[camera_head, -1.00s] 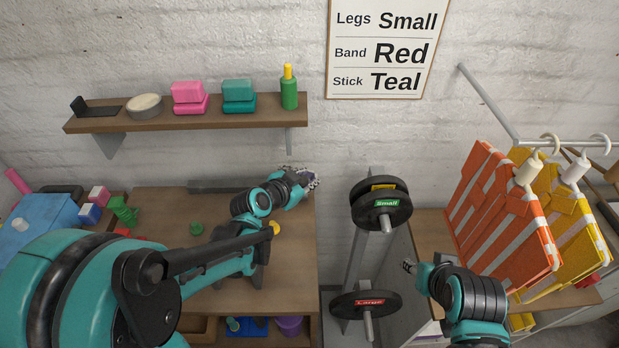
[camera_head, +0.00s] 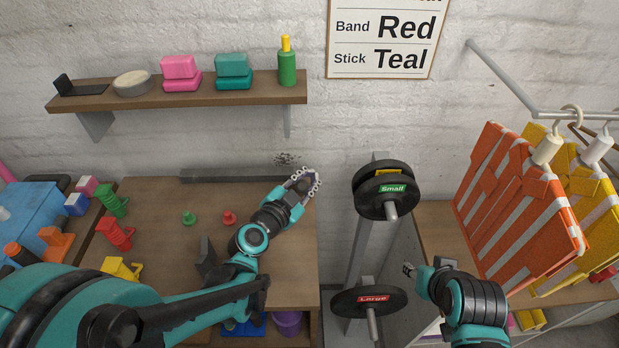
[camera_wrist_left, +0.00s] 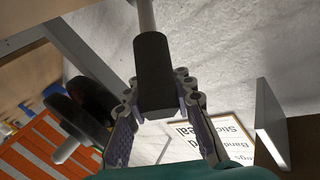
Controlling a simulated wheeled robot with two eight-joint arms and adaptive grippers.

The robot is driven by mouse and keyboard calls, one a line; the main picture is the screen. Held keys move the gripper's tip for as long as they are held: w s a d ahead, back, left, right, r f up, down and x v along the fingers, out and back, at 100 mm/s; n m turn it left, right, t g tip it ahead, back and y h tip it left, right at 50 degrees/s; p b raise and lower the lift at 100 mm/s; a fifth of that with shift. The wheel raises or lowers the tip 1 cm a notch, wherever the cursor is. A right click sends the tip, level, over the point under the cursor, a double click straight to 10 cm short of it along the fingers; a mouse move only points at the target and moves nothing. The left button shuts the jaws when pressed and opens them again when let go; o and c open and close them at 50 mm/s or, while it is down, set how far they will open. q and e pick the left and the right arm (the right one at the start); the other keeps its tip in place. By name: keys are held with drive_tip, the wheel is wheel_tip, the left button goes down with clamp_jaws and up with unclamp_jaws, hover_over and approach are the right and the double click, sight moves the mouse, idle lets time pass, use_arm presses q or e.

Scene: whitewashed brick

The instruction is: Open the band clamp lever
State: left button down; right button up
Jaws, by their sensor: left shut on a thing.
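My left gripper (camera_head: 305,183) is at the back right corner of the wooden bench in the head view. In the left wrist view its fingers (camera_wrist_left: 160,92) are shut around a black cylindrical grip (camera_wrist_left: 153,62), apparently the lever's handle. A grey rod (camera_wrist_left: 146,14) runs out of the grip to the top edge. The rod's far end and the clamp body cannot be made out. In the head view the fingers hide the grip. My right gripper (camera_head: 408,269) is small at the lower right, away from the bench; its jaws are too small to judge.
Weight plates on a rack (camera_head: 382,190) stand just right of the bench. A wall shelf (camera_head: 180,99) hangs above. A dark bar (camera_head: 235,177) lies along the bench back. Coloured pieces, including a green one (camera_head: 112,201), sit at left. Orange vests (camera_head: 520,205) hang at right.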

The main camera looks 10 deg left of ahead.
use_arm(q)
drive_tip(key=c, duration=1.2)
unclamp_jaws()
drive_tip(key=shift+r, duration=0.1)
wheel_tip(320, 180, up, 10)
drive_tip(key=shift+f, duration=0.1)
